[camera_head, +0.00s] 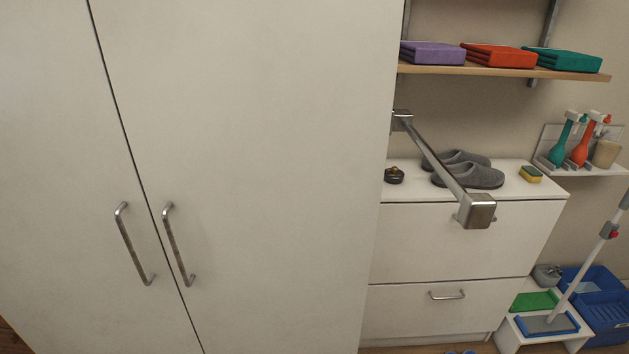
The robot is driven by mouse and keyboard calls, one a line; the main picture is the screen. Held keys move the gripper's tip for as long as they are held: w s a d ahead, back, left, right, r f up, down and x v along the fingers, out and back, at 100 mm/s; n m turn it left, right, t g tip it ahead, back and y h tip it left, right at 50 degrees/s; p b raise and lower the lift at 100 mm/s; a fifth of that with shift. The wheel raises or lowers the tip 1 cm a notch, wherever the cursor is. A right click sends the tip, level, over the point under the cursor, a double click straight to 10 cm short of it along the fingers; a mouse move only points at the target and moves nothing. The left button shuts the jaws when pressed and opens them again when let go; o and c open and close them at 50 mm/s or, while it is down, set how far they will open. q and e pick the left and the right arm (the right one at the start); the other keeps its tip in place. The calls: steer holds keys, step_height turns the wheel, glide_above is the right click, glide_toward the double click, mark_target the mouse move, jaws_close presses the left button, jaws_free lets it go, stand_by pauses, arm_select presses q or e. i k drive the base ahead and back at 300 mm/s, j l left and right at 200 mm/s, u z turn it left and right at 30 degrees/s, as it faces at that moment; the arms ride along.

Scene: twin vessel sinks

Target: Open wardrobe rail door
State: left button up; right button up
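The white wardrobe fills the left and middle of the head view. Its left door (60,170) and wide right door (260,120) meet at a thin dark slanting seam, and both look shut. Each door has a vertical metal bar handle beside the seam: the left handle (132,245) and the right handle (177,245). A metal rail (443,168) with square end blocks sticks out from the wardrobe's right side. Neither of my grippers shows in this view.
Right of the wardrobe stands a white drawer cabinet (450,240) with grey slippers (470,177) and a sponge (530,173) on top. A wall shelf (500,70) holds folded cloths. A mop (590,260) and blue crate (600,300) stand at far right. The space before the doors looks clear.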

mark_target(85, 267)
steer(key=u, duration=1.65)
